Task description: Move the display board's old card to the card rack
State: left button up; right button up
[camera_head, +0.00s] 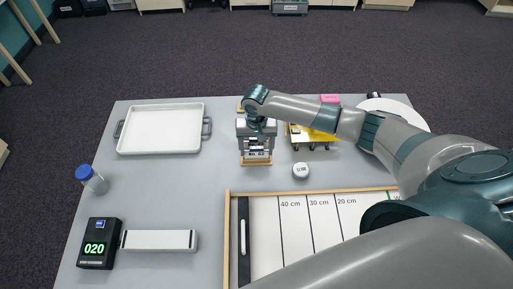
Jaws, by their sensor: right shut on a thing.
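My right gripper (257,150) reaches in from the right and points down over a small wooden-edged stand (256,162) at the middle of the table. It is shut on a thin card, which the fingers hide almost fully. I cannot tell whether the card still touches the stand, or whether this stand is the display board or the card rack. A yellow item (318,136) with dark clips along its front stands just right of the gripper, partly behind my arm. My left gripper is not in view.
A white tray (160,130) lies at the back left. A blue-capped bottle (91,180), a black counter reading 020 (97,243) and a white bar (159,241) are at the left. A round white piece (301,170) sits above a wood-framed distance board (290,230). The table's left middle is clear.

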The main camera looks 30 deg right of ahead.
jog(key=shift+f, duration=0.15)
dwell(0.3)
jog(key=o, duration=1)
jog(key=shift+o, duration=0.2)
jog(key=shift+p, duration=0.45)
jog(key=shift+r+p, duration=2.6)
jog(key=shift+p, duration=0.25)
jog(key=shift+r, duration=1.15)
